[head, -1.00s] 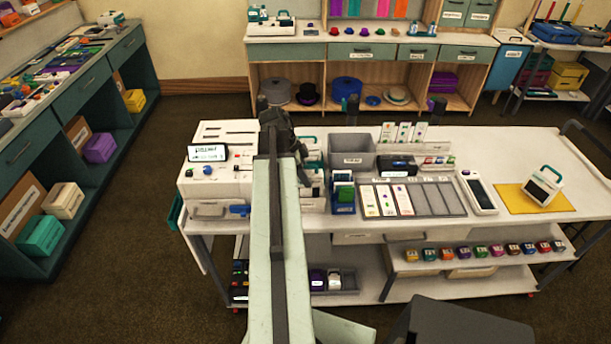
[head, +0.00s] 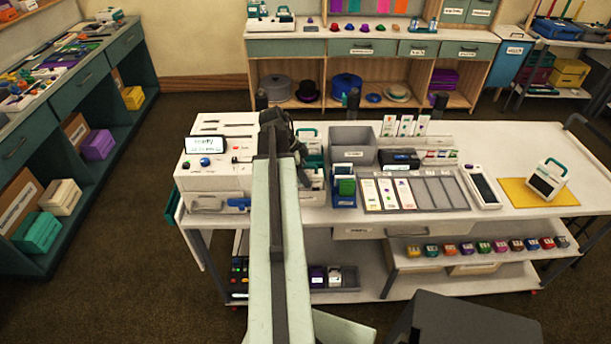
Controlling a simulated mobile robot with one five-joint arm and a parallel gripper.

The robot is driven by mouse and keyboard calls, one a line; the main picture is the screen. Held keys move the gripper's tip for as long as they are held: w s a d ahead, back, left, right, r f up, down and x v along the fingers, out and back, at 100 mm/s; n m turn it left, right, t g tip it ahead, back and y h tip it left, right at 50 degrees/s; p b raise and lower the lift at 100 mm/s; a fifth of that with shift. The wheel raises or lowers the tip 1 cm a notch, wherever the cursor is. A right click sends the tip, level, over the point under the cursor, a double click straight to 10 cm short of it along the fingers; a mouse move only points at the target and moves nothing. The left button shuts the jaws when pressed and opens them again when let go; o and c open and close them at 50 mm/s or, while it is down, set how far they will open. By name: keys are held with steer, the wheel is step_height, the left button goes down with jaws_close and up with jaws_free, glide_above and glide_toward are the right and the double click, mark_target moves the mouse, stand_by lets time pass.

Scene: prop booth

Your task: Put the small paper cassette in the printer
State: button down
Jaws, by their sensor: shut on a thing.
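The printer (head: 214,175) is a white box at the left end of the white cart, with a small lit screen (head: 205,145), a blue knob and slots on top. My gripper (head: 284,143) is above the printer's right side, seen from behind along my arm. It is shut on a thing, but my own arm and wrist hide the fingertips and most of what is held. I cannot make out the small paper cassette clearly. White parts with teal handles (head: 310,138) show just right of my gripper.
Right of my gripper stand a blue holder (head: 344,190), a grey bin (head: 350,142) and a grey card tray (head: 440,192). A teal-handled device (head: 546,180) sits on a yellow mat (head: 512,197). Small coloured blocks line the lower shelf (head: 480,258). Dark floor is open at left.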

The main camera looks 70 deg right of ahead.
steer(key=shift+f, duration=0.15)
steer(key=c, duration=0.8)
jaws_free()
steer(key=shift+c, duration=0.2)
steer(key=p+v, duration=0.7)
steer(key=v, duration=0.1)
steer(key=shift+s, duration=0.15)
steer(key=shift+f, duration=0.1)
